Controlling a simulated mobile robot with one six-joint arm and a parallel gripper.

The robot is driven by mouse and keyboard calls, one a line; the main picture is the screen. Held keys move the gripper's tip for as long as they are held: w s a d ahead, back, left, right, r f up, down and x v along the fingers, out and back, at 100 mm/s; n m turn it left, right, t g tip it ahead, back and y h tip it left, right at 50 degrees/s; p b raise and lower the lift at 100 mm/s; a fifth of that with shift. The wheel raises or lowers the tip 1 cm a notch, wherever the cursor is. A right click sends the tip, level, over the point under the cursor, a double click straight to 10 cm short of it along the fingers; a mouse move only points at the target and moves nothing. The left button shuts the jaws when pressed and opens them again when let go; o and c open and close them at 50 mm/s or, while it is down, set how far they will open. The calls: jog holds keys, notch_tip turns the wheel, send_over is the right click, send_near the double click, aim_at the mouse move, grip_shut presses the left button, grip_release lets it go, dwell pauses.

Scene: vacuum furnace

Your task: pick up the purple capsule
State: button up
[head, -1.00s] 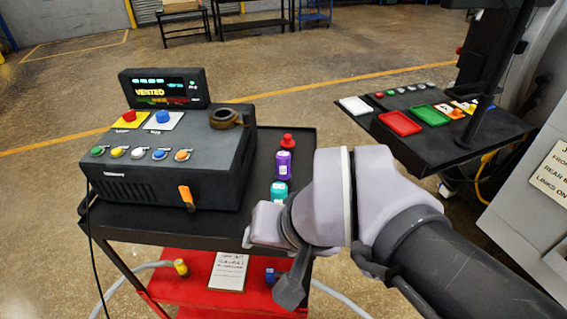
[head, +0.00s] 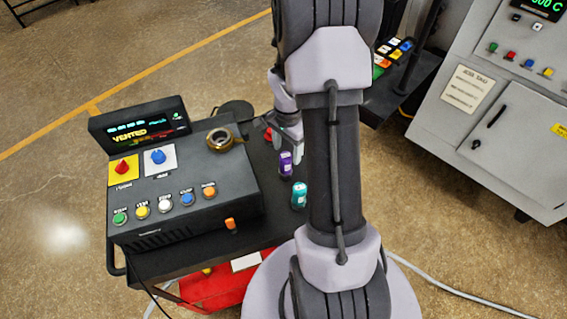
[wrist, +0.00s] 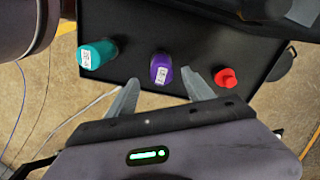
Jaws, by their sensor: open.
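The purple capsule (head: 285,164) stands on the black cart top, to the right of the control box in the head view. It has a white label and also shows in the wrist view (wrist: 161,72), between and just beyond the fingertips. My gripper (wrist: 158,85) is open and empty, with one finger on each side of the capsule's line; the right fingertip appears close to it. In the head view my gripper (head: 285,142) is close to the capsule and partly hidden by my arm.
A teal capsule (wrist: 97,54) stands left of the purple one and a red piece (wrist: 224,77) stands right of it in the wrist view. The control box (head: 185,190) with a brass ring (head: 222,138) fills the cart's left side. A grey cabinet (head: 490,110) stands at right.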

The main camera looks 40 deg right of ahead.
aim_at(286, 155)
jog(key=f, duration=0.6)
jog(key=shift+w, duration=0.2)
jog(key=shift+a, duration=0.15)
jog(key=shift+s, duration=0.1)
jog(key=c, duration=0.3)
grip_shut()
